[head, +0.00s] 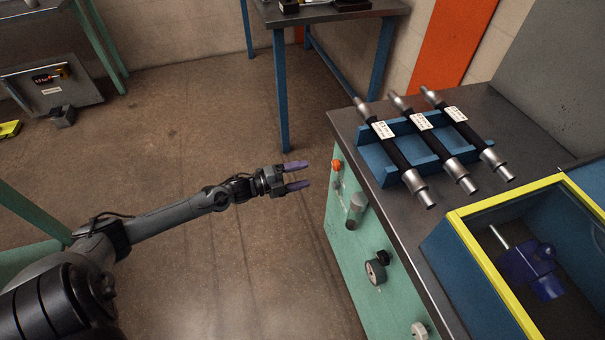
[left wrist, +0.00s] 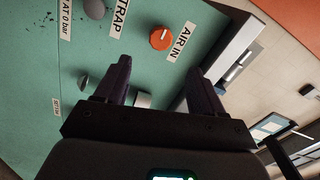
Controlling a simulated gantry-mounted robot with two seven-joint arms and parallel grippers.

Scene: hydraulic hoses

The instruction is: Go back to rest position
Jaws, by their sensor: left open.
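My left gripper (head: 302,175) is open and empty in the head view. Its two purple fingers are apart over open floor, just left of the green bench front. In the left wrist view its fingers (left wrist: 160,85) frame part of the green panel, with nothing between them held. Three black hydraulic hoses (head: 397,150) with silver end fittings and white labels lie side by side on a blue rack (head: 375,158) on the bench top. My right gripper does not show in either view.
The green bench front (head: 345,240) carries an orange knob (head: 337,165), also in the left wrist view (left wrist: 161,38), and a dark round knob (head: 376,271). A yellow-rimmed blue bin (head: 480,255) stands at the right. Another table (head: 330,14) stands behind. The floor (head: 200,130) around my left arm is clear.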

